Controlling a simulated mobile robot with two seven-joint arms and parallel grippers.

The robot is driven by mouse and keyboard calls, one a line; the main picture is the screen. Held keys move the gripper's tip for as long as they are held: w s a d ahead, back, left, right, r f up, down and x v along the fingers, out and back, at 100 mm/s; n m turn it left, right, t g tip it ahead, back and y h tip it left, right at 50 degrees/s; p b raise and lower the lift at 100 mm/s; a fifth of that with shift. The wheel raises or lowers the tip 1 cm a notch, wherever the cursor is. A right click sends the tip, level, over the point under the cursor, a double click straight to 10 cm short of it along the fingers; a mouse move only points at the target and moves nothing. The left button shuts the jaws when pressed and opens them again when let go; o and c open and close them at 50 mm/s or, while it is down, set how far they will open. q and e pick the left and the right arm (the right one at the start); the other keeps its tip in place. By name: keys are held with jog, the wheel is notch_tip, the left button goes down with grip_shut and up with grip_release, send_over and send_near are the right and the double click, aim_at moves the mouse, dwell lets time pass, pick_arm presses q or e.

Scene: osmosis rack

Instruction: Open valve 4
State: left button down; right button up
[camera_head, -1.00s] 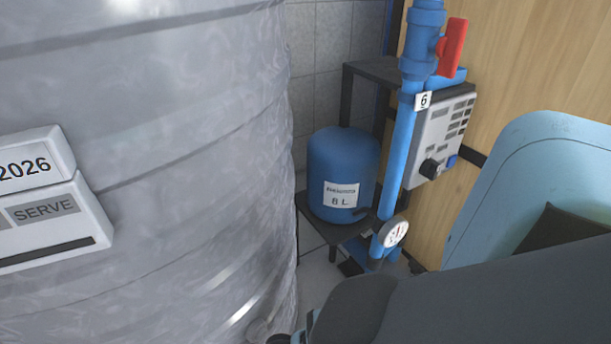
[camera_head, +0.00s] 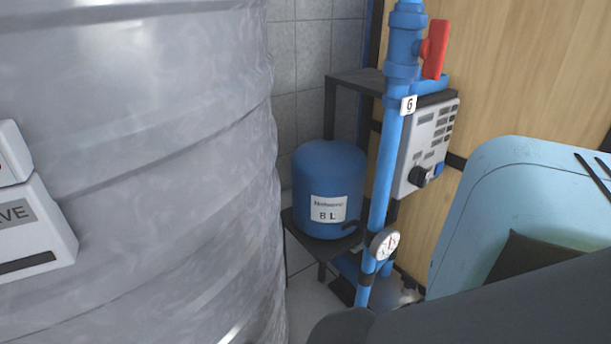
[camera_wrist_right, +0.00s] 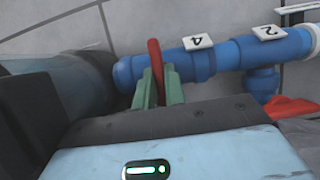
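Valve 4 shows in the right wrist view as a blue pipe fitting (camera_wrist_right: 200,65) with a white label 4 (camera_wrist_right: 198,42), seen upside down. Its red handle (camera_wrist_right: 155,68) stands up between the green fingers of my right gripper (camera_wrist_right: 158,82). The fingers lie close against both sides of the handle, and the gripper looks shut on it. In the head view neither valve 4 nor my right gripper shows; a dark part of my arm crosses the lower right. My left gripper is in neither view.
Label 2 (camera_wrist_right: 268,32) and another red handle (camera_wrist_right: 290,108) are right of valve 4. In the head view, a grey tank (camera_head: 150,170) fills the left.

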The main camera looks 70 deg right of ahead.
grip_shut()
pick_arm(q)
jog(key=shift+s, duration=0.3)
